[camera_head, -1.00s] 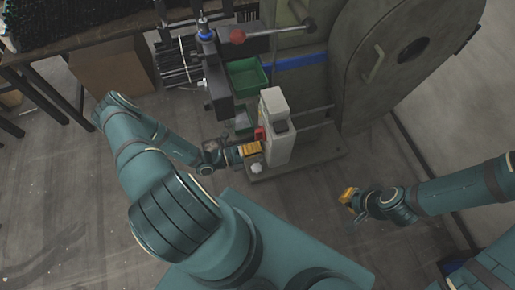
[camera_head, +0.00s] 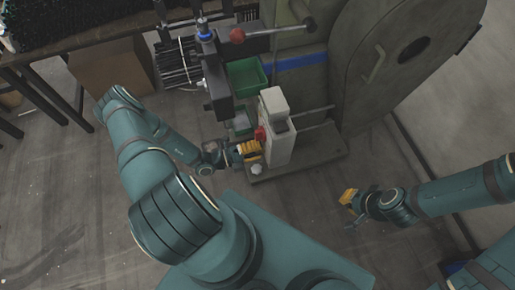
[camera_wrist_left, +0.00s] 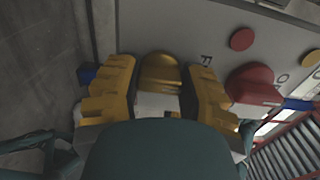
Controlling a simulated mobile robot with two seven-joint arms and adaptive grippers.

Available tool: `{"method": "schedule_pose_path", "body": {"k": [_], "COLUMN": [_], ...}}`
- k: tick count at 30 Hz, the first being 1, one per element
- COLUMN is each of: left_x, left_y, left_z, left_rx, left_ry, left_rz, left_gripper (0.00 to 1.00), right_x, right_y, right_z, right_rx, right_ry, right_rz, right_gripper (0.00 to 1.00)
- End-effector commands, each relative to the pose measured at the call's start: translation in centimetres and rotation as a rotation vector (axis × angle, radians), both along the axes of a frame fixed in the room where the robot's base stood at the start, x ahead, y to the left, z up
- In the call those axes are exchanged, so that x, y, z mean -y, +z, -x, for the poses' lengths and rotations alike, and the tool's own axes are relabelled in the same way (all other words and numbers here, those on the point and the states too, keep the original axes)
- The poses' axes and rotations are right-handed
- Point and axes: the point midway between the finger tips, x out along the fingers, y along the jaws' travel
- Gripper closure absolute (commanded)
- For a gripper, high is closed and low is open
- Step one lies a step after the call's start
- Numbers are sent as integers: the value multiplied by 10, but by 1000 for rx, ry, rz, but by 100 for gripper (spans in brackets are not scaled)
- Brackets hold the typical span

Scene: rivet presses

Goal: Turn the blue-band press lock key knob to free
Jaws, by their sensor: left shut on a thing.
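The press with the blue band (camera_head: 300,61) has a pale control box (camera_head: 279,143) on its front. In the left wrist view a brass-coloured lock key knob (camera_wrist_left: 160,70) stands on the grey panel (camera_wrist_left: 190,30), with a letter like F beside it. My left gripper (camera_head: 248,150) is at the box's left face. In the left wrist view its yellow fingers (camera_wrist_left: 163,80) are on either side of the knob, shut on it. The knob's base is partly hidden. My right gripper (camera_head: 347,198) hangs away from the press at the right; its finger opening is unclear.
A red knob (camera_wrist_left: 250,85) sits close to the right finger in the left wrist view, with a flat red button (camera_wrist_left: 241,39) above it. A green bin (camera_head: 246,76) and a red-ball lever (camera_head: 238,35) are beyond the box. Floor is clear between the arms.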

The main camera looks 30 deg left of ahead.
Motion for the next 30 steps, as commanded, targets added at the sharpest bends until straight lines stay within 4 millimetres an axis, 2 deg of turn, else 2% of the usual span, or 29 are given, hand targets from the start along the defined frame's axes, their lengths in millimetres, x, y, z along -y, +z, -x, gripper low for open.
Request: {"method": "schedule_pose_path", "body": {"k": [1,2,3,4,13,17,30], "left_x": [1,1,1,1,0,-6,-60], "left_y": [0,0,0,0,0,0,0], "left_z": [0,0,0,0,0,6,69], "left_rx": [-1,-1,0,0,0,1,-1], "left_ry": [-2,-2,-2,-2,0,1,1], "left_rz": [2,2,1,1,0,-2,-2], "left_gripper": [95,46,32,27,27,27,27], "right_x": [0,0,0,0,0,0,0], "right_y": [0,0,0,0,0,0,0], "right_z": [0,0,0,0,0,0,0], "right_rx": [0,0,0,0,0,0,0], "right_ry": [0,0,0,0,0,0,0], "right_rz": [0,0,0,0,0,0,0], "right_gripper": [100,100,100,100,100,100,100]}}
